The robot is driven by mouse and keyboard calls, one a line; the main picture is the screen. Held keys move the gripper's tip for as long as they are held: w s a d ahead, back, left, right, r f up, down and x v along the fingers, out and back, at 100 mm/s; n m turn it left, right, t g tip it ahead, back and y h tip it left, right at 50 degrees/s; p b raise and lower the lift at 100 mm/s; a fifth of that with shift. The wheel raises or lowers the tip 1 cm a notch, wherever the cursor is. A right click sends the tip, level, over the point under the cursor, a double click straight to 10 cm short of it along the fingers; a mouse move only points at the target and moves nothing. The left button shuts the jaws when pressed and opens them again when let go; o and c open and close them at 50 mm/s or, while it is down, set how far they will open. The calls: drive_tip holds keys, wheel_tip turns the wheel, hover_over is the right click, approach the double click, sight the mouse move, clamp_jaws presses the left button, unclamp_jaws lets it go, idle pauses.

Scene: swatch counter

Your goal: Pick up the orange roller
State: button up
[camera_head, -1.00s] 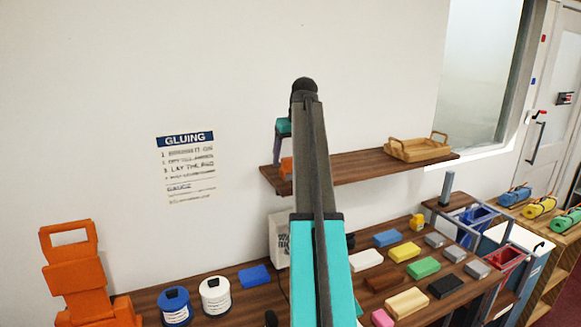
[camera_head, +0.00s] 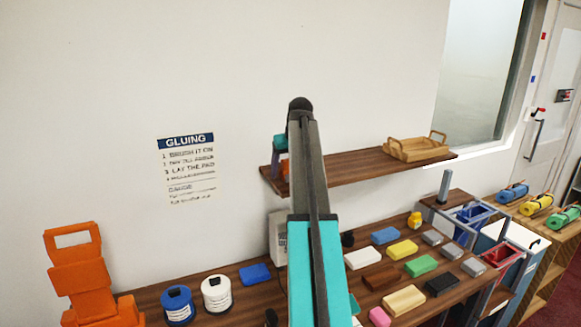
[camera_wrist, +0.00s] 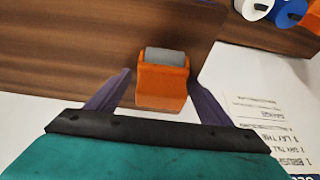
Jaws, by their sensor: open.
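The orange roller (camera_wrist: 162,88) has an orange body and a grey cylinder. It is on the dark brown wall shelf (camera_wrist: 75,45). My gripper (camera_wrist: 161,76) is open, with its two purple fingers on either side of the roller. Small gaps show between the fingers and the roller. In the head view, part of the orange roller (camera_head: 285,168) shows on the left part of the shelf (camera_head: 345,167), mostly hidden by my arm. My gripper (camera_head: 283,162) is over it from above there.
A wooden tray (camera_head: 417,150) stands on the shelf's right end. Below, the counter holds a blue jar (camera_head: 177,305), a white jar (camera_head: 216,296) and several coloured blocks. An orange stand (camera_head: 82,275) is at the left. A gluing sign (camera_head: 186,168) hangs on the wall.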

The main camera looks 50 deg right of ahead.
idle(0.4)
drive_tip(key=c, duration=1.3)
drive_tip(key=shift+r, duration=0.1)
drive_tip(key=shift+r+b, duration=1.25)
drive_tip(key=shift+r, duration=0.35)
drive_tip(key=shift+s+a+r+b, duration=0.3)
drive_tip(key=shift+s+a+b, duration=0.8)
drive_tip(key=shift+s, duration=1.3)
drive_tip(key=shift+s+a+r+b, duration=0.25)
drive_tip(key=shift+s+a+b, duration=0.8)
drive_tip(key=shift+s, duration=1.3)
drive_tip(key=shift+s+a+r+b, duration=0.3)
drive_tip(key=shift+s+a+b, duration=0.5)
drive_tip(key=shift+s+a, duration=1.1)
drive_tip(key=shift+s+d, duration=0.5)
